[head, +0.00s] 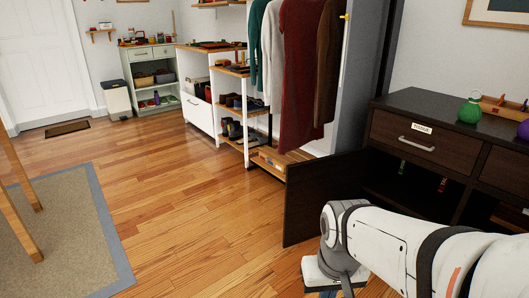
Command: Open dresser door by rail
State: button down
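The dark brown dresser (425,105) stands at the right. Its left door (308,202) is a plain dark panel that stands swung out to the left, and the dark compartment behind it (395,180) shows. The door's rail cannot be made out. My arm reaches in from the lower right, in front of the dresser, and covers part of the door's lower right. My gripper (328,292) hangs at the bottom edge, to the lower right of the door's near corner. Its fingers are mostly cut off by the frame, so their opening is hidden.
A drawer with a metal handle (416,143) is shut above the compartment. A green round bottle (471,109) stands on the dresser top. A clothes rack with hanging garments (300,75) is behind the door. Wood floor (190,200) is clear to the left, beside a rug (60,235).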

aim_at(310, 184)
jog(key=z, duration=0.1)
jog(key=i, duration=0.95)
jog(key=u, duration=0.05)
